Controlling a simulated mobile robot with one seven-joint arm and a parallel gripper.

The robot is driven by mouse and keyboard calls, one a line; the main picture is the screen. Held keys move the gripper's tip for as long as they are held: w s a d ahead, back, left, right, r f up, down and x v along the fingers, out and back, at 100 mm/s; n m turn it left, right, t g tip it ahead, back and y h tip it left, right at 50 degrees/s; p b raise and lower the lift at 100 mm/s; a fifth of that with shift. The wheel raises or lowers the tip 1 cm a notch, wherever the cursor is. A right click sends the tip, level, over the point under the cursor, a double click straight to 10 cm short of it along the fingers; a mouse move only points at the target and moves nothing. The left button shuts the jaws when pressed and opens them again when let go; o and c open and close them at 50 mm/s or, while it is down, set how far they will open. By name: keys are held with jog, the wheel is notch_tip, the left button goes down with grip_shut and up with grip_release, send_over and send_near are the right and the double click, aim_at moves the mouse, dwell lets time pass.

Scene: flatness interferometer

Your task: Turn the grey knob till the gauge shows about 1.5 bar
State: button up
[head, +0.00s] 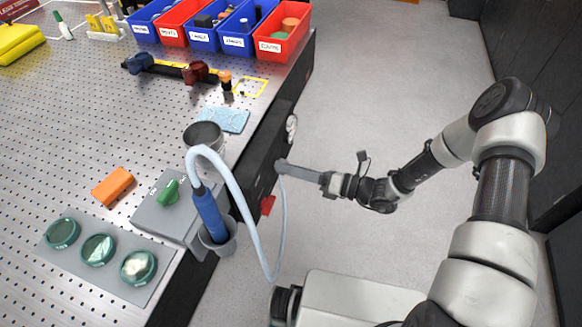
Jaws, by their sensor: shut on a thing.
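My gripper (285,166) reaches left to the dark front side of the table, with its jaws shut on the grey knob there. The fingers cover most of the knob, so its turn angle cannot be made out. The gauge (291,128) is a small round white dial on the same side panel, just above the gripper. It is seen at a steep slant, and its needle and scale are too small to read.
A blue-handled wand (209,214) stands in a grey cup (218,244) at the table edge. Its pale hose (257,240) loops down close to my gripper. A red piece (267,205) sticks out below. The perforated tabletop (95,135) holds bins and tools; the right floor is clear.

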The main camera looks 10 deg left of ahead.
dwell(0.5)
jog(key=o, duration=1)
jog(key=shift+o, duration=0.2)
jog(key=s+d, duration=0.2)
jog(key=d, duration=1.5)
jog(key=shift+d+r, duration=0.15)
jog(key=shift+r, duration=0.2)
jog(key=shift+s, duration=0.1)
